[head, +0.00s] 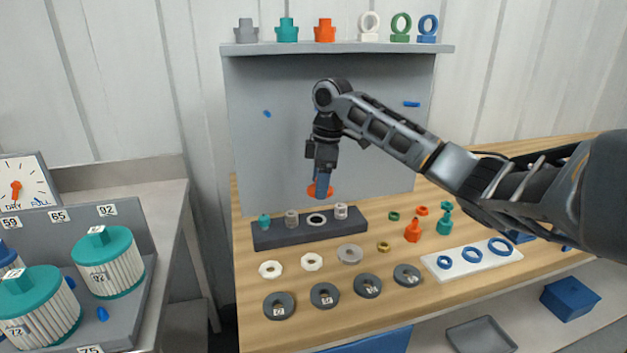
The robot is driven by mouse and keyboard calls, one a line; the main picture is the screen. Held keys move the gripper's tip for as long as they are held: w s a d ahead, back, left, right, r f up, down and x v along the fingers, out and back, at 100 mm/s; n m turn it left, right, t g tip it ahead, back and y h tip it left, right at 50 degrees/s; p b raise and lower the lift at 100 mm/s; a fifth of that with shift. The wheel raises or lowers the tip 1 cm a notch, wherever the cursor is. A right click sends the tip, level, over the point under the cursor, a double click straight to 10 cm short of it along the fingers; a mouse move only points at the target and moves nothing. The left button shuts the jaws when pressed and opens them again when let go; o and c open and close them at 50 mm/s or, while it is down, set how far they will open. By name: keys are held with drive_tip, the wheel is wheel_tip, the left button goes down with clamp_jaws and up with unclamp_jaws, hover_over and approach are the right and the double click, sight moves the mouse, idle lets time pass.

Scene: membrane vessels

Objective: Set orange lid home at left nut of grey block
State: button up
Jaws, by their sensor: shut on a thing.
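My gripper (321,188) points down and is shut on the orange lid (312,191). The fingers cover the lid's middle, so only its orange edges show. The lid is held above the dark grey block (310,232), apart from it.
White and grey nuts (312,262) and dark numbered rings (325,295) lie in front of the block. Orange (413,231) and teal (444,220) fittings stand to its right. A white plate with blue rings (472,256) lies farther right. A shelf (340,47) is above.

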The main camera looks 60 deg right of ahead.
sight(315, 220)
drive_tip(key=shift+w+a, duration=0.2)
drive_tip(key=shift+w, duration=0.2)
drive_tip(key=shift+f+b, duration=3.15)
drive_tip(key=shift+f, duration=0.6)
drive_tip(key=shift+f+p, duration=0.3)
drive_tip(key=shift+p, duration=0.05)
drive_tip(key=o, duration=1.1)
drive_tip(key=r, duration=0.5)
drive_tip(key=s+r, duration=0.1)
drive_tip(key=r, duration=0.1)
drive_tip(key=shift+d+r, duration=0.25)
drive_tip(key=shift+r, duration=0.15)
